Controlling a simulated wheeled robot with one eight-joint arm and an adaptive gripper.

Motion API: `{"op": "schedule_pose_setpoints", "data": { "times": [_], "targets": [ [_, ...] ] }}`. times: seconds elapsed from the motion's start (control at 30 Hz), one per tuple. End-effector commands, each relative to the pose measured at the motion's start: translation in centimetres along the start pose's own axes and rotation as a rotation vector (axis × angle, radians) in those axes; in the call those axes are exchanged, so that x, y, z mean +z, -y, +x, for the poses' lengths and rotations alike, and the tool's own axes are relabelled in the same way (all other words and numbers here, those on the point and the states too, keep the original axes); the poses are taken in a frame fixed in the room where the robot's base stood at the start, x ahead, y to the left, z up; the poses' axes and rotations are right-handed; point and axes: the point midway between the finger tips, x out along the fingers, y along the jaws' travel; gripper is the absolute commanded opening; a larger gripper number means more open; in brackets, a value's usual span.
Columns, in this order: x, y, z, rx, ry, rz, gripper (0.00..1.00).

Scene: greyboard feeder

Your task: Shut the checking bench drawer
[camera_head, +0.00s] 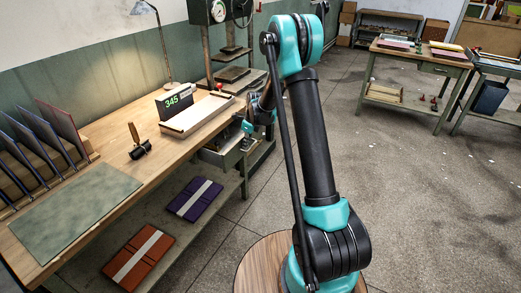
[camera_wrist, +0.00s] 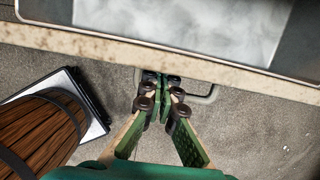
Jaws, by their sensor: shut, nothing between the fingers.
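The checking bench (camera_head: 110,190) runs along the left wall in the head view. Its grey drawer (camera_head: 224,153) shows below the top near the far end and appears to stick out; my arm partly hides it.
A scale with a green 345 display (camera_head: 174,100) stands on the bench, with a roller (camera_head: 138,142) and a green mat (camera_head: 75,210) nearer. A lower shelf holds a purple folder (camera_head: 195,200) and an orange one (camera_head: 138,258). The floor (camera_head: 420,190) to the right is clear.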

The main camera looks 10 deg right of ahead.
Motion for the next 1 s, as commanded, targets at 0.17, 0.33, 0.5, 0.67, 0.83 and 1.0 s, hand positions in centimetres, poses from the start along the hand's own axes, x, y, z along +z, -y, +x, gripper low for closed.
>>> {"op": "schedule_pose_setpoints", "data": {
  "times": [0.17,0.33,0.5,0.67,0.83,1.0],
  "targets": [
    [4.3,-0.1,1.1,0.001,0.000,-0.003,0.00],
    [7.2,0.0,1.8,0.001,0.000,-0.002,0.00],
    [8.9,0.0,2.2,0.000,-0.001,-0.001,0.00],
    [9.7,0.0,2.5,0.000,0.000,0.000,0.00],
    [9.9,0.0,2.5,0.000,0.000,0.000,0.00],
    [9.9,0.0,2.5,0.000,0.000,0.000,0.00]
  ]
}}
